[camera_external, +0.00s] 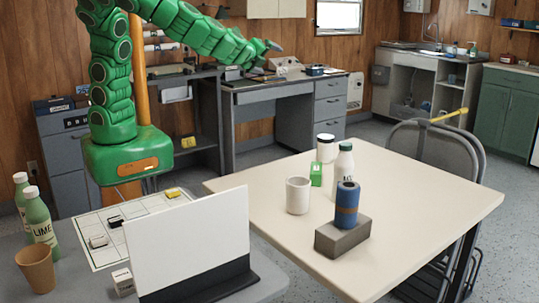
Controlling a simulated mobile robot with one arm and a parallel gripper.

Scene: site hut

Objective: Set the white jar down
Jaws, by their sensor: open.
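A white jar (325,151) with a dark band near its top stands upright at the far side of the cream table (427,186). It is behind a small green box and to the left of a white bottle. My gripper (273,46) is at the end of the green arm, up and to the left of the jar in the picture, well apart from it. The gripper is open and small in the view, and I see nothing held in it.
A white cup (298,195), the green box (316,174), the white bottle (344,171) and a blue cylinder (346,206) on a grey block (342,238) share the table. Its right part is clear. A white panel (190,240) stands at front left. Folding chairs (440,150) stand at right.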

